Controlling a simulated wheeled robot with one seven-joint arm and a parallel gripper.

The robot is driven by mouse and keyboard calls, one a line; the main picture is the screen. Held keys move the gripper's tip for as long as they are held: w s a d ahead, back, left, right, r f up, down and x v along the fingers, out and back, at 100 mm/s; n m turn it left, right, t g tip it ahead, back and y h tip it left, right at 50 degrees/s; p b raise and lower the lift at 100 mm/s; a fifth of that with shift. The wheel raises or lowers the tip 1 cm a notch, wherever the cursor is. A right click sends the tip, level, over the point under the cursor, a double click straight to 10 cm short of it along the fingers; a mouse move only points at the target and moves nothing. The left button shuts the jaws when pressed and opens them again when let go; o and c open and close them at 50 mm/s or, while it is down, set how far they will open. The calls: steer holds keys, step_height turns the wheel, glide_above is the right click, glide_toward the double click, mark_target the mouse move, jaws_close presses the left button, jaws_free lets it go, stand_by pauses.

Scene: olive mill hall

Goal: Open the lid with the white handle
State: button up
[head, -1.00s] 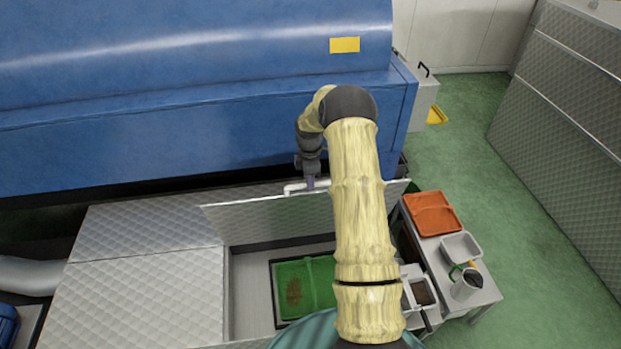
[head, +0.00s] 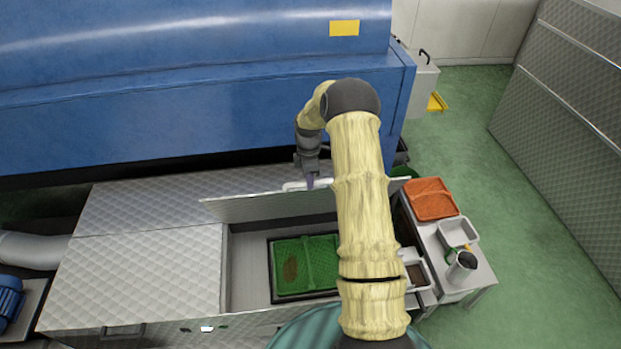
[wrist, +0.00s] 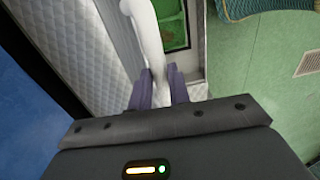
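The lid (head: 270,208) is a grey metal panel raised about upright, or tilted a little back, over an open bay in the metal-topped unit. Its white handle (head: 293,186) shows at the lid's upper edge, on the far face. My gripper (head: 310,183) is at this handle, behind the lid. In the wrist view the white handle (wrist: 146,28) runs between the two purple fingers of my gripper (wrist: 161,88), which look closed around it. My forearm hides the right part of the lid.
A green tray (head: 322,262) lies in the open bay. A closed quilted cover (head: 140,275) lies to its left. The blue machine (head: 200,125) stands close behind. At right, a side table (head: 450,282) holds an orange tray (head: 431,198), a pale tray (head: 458,233) and a jug (head: 462,267). Green floor is free beyond.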

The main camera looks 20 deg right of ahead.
steer(key=o, duration=0.4)
steer(key=shift+r, duration=0.1)
steer(key=shift+a, duration=0.1)
steer(key=shift+r, duration=0.3)
step_height(320, 180, up, 17)
steer(key=w+b, duration=0.1)
steer(key=b, duration=0.3)
steer(key=shift+f+b, duration=0.15)
steer(key=shift+b, duration=0.2)
steer(key=shift+d, duration=0.2)
